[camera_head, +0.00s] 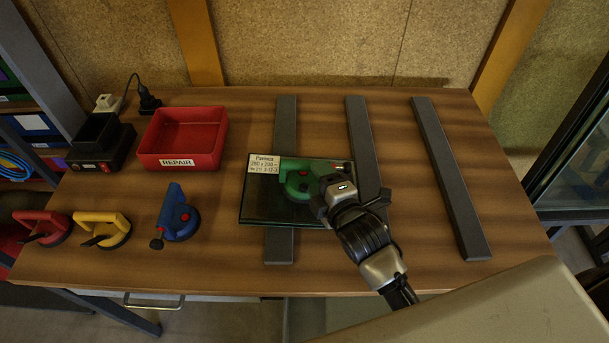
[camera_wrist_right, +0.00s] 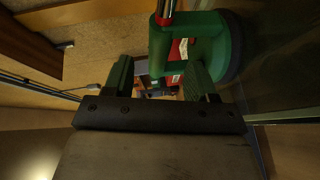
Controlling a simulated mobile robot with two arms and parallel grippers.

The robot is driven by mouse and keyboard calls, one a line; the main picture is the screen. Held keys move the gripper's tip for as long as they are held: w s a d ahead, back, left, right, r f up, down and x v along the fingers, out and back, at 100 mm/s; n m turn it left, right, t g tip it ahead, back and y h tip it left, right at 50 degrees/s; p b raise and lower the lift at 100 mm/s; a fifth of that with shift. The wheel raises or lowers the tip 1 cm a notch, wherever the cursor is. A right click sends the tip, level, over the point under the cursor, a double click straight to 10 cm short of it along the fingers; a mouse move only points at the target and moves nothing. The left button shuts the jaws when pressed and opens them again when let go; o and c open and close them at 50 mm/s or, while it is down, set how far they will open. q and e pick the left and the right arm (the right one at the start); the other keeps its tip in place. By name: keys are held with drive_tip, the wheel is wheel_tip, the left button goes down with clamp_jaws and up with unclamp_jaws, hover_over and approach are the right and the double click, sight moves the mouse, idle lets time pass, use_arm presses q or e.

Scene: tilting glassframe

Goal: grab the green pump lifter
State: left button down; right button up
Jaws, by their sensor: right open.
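The green pump lifter (camera_head: 294,167) sits on a dark glass pane (camera_head: 262,213) that lies across the grey bars on the table. My right gripper (camera_head: 328,192) is at the lifter's right side, low over the pane, and its body hides part of the lifter. In the right wrist view, the right gripper (camera_wrist_right: 160,78) has its two fingers apart. The green lifter (camera_wrist_right: 190,45) is close ahead there, with part of its handle in line with the gap between the fingers. I cannot tell whether the fingers touch it. My left gripper is not in view.
Blue (camera_head: 180,219), yellow (camera_head: 112,232) and red (camera_head: 46,228) lifters stand at the table's left. A red REPAIR bin (camera_head: 182,137) and a black charger (camera_head: 100,142) are behind them. Grey bars (camera_head: 450,180) lie on the right. A paper label (camera_head: 263,163) is at the pane's back left corner.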

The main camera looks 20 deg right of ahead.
sight(304, 175)
drive_tip(key=x, duration=0.4)
drive_tip(key=shift+w+d+p, duration=0.15)
drive_tip(key=shift+w+p, duration=0.15)
drive_tip(key=shift+w, duration=0.25)
drive_tip(key=shift+c, duration=0.6)
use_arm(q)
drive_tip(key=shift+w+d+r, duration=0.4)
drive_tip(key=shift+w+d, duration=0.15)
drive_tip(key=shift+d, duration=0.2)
use_arm(e)
clamp_jaws()
